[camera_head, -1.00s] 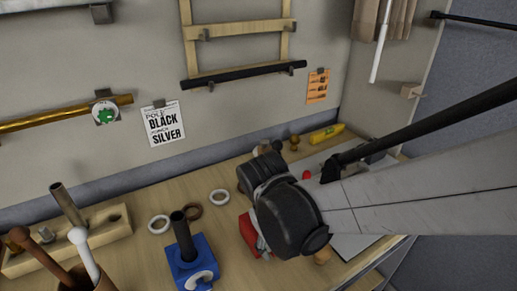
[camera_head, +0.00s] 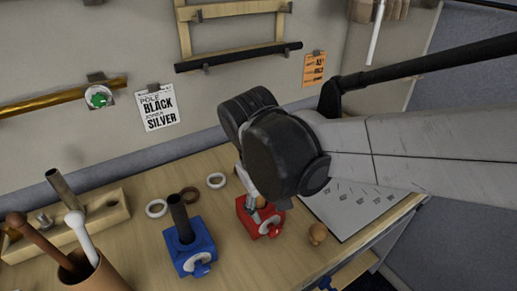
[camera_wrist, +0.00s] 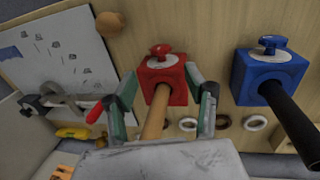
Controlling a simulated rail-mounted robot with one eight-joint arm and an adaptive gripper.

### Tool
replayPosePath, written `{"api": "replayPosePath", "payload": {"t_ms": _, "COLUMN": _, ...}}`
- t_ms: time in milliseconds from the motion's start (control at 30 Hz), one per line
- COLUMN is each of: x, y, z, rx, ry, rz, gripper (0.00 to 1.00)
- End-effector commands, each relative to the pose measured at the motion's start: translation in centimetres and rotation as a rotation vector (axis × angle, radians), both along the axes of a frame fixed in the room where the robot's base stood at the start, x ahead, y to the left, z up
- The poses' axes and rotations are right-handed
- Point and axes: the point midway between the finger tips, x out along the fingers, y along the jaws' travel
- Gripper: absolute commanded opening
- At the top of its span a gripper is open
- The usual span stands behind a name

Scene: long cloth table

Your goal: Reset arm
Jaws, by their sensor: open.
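My gripper (camera_wrist: 163,98) is open in the wrist view, its two green-grey fingers apart. A wooden pole (camera_wrist: 156,118) shows between the fingers, with clear gaps on both sides. The pole stands in a red block (camera_wrist: 165,78) with a red knob on its face. In the head view my wrist hides most of the pole and my fingers, and the red block (camera_head: 262,222) shows below my wrist.
A blue block (camera_head: 190,250) holding a dark pole (camera_head: 180,215) stands left of the red block. Rings (camera_head: 216,181), a wooden knob (camera_head: 318,234), a paper sheet (camera_head: 350,210) and a pole cup (camera_head: 95,275) are on the table. The wall rack (camera_head: 240,57) is behind.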

Motion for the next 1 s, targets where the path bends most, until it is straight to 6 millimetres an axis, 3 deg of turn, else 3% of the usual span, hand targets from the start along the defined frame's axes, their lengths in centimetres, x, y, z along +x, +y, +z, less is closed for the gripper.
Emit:
{"api": "replayPosePath", "payload": {"t_ms": 367, "x": -0.1, "y": -1.1, "z": 0.3, "rx": 0.025, "ry": -0.025, "rz": -0.022, "gripper": 0.49}}
{"api": "replayPosePath", "payload": {"t_ms": 1000, "x": -2.5, "y": -12.0, "z": 3.2, "rx": 0.282, "ry": -0.453, "rz": -0.321, "gripper": 0.49}}
